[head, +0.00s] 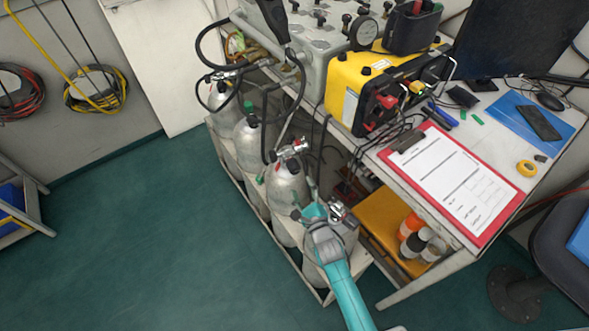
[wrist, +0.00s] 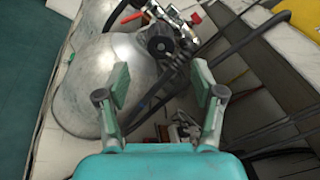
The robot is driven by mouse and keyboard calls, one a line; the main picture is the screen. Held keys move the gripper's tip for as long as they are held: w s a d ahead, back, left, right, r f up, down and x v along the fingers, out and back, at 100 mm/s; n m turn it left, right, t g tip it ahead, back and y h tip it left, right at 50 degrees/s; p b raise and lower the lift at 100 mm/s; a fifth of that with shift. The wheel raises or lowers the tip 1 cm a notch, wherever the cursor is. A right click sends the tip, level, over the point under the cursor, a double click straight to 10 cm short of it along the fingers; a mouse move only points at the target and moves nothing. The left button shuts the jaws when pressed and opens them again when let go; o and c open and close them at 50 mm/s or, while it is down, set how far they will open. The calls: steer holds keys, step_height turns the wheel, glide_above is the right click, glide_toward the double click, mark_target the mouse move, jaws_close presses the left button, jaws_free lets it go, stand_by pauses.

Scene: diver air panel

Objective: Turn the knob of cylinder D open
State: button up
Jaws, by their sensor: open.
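Several grey gas cylinders stand in a row in a rack; no letters are readable, so I cannot tell which is cylinder D. One cylinder (head: 287,187) with a red-handled valve on top stands just beyond my gripper (head: 312,212). Another cylinder is mostly hidden below my arm. In the wrist view, a cylinder's rounded silver shoulder (wrist: 90,75) fills the left, with a dark round knob (wrist: 160,42) at its valve and a red lever (wrist: 192,14) behind. My gripper (wrist: 160,82) is open and empty, its fingers apart, short of the knob.
Black hoses (head: 268,115) run from the cylinders up to the grey panel. The desk carries a yellow case (head: 350,90) and a red clipboard (head: 470,215) right of my arm. An orange box and bottles sit on the shelf below. The green floor (head: 130,230) at left is clear.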

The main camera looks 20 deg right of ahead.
mark_target(295, 172)
steer(key=w, duration=0.8)
steer(key=shift+w+a, duration=0.1)
steer(key=shift+w, duration=0.05)
steer(key=c, duration=1.2)
